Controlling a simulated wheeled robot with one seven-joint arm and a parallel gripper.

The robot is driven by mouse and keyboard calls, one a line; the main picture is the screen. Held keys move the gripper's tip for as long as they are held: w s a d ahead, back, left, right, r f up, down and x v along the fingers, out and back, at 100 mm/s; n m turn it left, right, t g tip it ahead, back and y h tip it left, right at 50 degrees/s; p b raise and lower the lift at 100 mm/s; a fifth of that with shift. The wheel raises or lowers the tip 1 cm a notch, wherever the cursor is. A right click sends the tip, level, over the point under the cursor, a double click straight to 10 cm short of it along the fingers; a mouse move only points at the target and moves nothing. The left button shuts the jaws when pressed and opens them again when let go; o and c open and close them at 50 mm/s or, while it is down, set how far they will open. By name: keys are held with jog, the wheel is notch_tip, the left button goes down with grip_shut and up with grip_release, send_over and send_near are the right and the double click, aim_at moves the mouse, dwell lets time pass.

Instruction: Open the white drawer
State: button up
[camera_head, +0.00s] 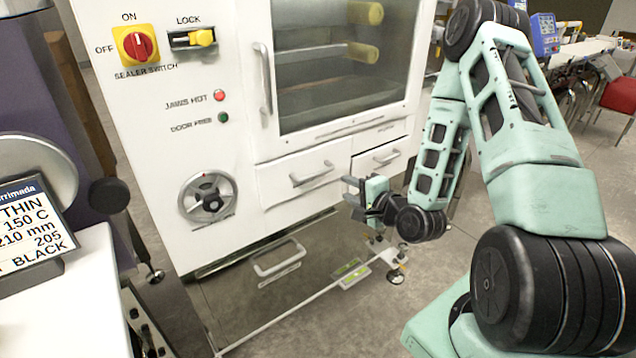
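Two white drawer fronts sit side by side under the glass door of the white machine. The left white drawer (280,185) has a silver bar handle (312,174) and looks closed.
Below is a grey lower panel with its own handle (278,261). The glass door (345,75) has a vertical handle (263,78). A red sealer switch (137,45), yellow lock (200,38) and dial (207,197) are at left. Open floor (420,285) lies in front.

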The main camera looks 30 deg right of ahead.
aim_at(319, 175)
jog(key=b+x, duration=0.3)
jog(key=x, duration=1.1)
jog(key=shift+w+b, duration=0.25)
jog(key=shift+b, duration=0.05)
grip_shut()
